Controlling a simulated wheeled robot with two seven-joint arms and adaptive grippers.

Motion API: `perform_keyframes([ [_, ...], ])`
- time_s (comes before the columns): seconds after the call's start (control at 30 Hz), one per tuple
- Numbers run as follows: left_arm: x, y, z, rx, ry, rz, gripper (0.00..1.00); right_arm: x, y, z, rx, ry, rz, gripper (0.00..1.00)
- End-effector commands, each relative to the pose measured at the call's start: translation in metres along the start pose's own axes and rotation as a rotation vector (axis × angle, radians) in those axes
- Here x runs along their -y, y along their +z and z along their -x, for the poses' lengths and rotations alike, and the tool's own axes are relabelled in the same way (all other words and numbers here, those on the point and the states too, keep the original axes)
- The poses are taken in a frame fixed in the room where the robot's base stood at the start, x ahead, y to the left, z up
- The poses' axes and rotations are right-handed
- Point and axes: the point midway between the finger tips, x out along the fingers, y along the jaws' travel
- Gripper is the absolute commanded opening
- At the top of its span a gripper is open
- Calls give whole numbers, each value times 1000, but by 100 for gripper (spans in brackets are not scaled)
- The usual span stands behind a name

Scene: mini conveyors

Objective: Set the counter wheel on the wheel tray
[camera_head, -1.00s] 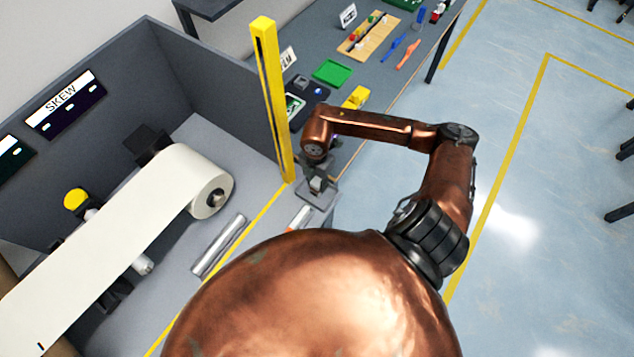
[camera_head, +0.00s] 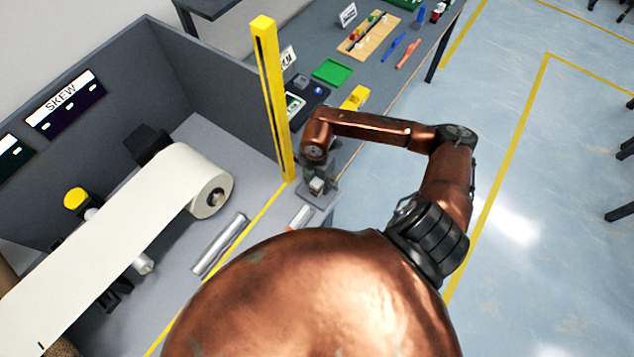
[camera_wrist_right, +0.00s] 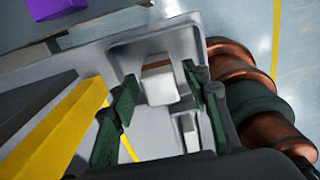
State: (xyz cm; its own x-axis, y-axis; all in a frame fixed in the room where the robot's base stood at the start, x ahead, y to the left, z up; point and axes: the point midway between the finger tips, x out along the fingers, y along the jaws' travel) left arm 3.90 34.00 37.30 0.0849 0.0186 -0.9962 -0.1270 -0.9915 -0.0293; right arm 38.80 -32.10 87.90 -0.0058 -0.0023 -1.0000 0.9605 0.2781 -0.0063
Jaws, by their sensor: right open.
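My right gripper (camera_head: 317,180) is over a shallow grey tray (camera_head: 330,193) at the near end of the bench. In the right wrist view, its two dark green fingers (camera_wrist_right: 161,100) are apart. A small pale grey block-like part (camera_wrist_right: 158,80) sits on the tray (camera_wrist_right: 205,45), seen between and beyond the fingers. I see no clear contact with it. It may be the counter wheel, but its shape does not show clearly as a wheel. I cannot tell for certain that this tray is the wheel tray. My left gripper is not in view.
A yellow post (camera_head: 272,100) stands close left of my right gripper. A white roll (camera_head: 212,193) and a metal bar (camera_head: 220,244) are farther left. A green tray (camera_head: 332,72) and a yellow object (camera_head: 355,97) lie beyond. Open floor is on the right.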

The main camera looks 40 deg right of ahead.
Motion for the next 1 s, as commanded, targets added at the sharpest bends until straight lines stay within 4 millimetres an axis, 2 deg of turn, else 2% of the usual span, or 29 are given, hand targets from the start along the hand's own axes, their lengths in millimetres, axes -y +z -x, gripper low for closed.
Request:
perform_keyframes([
  [0.17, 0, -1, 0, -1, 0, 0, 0, -1, 0, 19, 1, 3, 2, 43],
  [0.4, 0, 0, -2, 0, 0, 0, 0, -1, 1, 70, 2, 4, 2, 43],
  [0.6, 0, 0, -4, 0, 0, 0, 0, -1, 0, 105, 2, 3, 2, 43],
  [0.8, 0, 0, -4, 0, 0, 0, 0, 0, 0, 121, 2, 1, -1, 43],
  [1.0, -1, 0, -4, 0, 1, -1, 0, 0, 0, 123, 0, 0, -1, 43],
])
